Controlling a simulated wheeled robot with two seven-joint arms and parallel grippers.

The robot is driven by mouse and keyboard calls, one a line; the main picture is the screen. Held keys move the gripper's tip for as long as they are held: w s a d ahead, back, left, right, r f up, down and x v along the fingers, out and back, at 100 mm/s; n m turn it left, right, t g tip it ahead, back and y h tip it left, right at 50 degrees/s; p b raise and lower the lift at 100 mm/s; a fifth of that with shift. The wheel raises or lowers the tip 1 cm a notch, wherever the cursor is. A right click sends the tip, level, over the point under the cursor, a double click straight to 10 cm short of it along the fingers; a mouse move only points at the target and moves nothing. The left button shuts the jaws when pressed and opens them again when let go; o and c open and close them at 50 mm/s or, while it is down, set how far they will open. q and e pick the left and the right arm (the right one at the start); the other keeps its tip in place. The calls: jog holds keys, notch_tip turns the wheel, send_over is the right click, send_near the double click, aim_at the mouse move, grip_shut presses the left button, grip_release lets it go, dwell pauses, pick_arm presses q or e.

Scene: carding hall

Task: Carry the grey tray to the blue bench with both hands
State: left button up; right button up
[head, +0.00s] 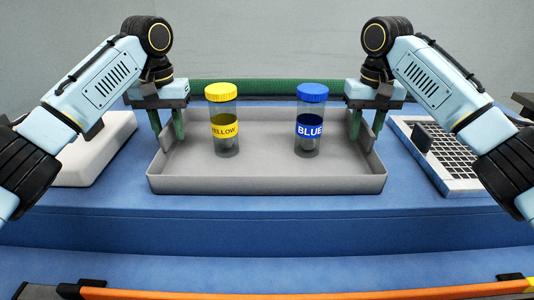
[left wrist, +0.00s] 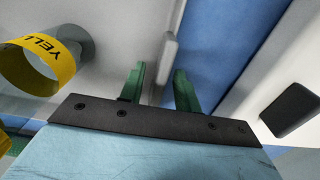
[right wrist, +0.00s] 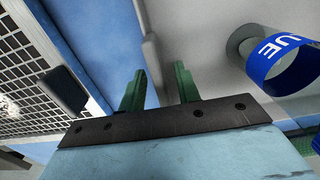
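The grey tray (head: 270,184) rests level on a blue bench (head: 300,235), its long side facing me. A yellow-capped jar (head: 223,140) and a blue-capped jar (head: 310,135) stand upright inside it. My left gripper (head: 167,124) is at the tray's left wall, its green fingers apart. In the left wrist view the wall (left wrist: 168,62) runs between the fingers, with gaps visible. My right gripper (head: 367,124) is at the right wall in the same way. In the right wrist view that wall (right wrist: 152,60) passes between its parted fingers.
A white rounded object (head: 95,158) lies left of the tray. A white-framed grid panel (head: 450,165) with a dark block on it lies to the right. A green roller (head: 270,88) runs behind the tray. An orange bar (head: 310,295) crosses the near edge.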

pick_arm(q)
notch_tip(320, 180, up, 12)
pick_arm(e)
notch_tip(320, 180, up, 12)
dwell(0.8)
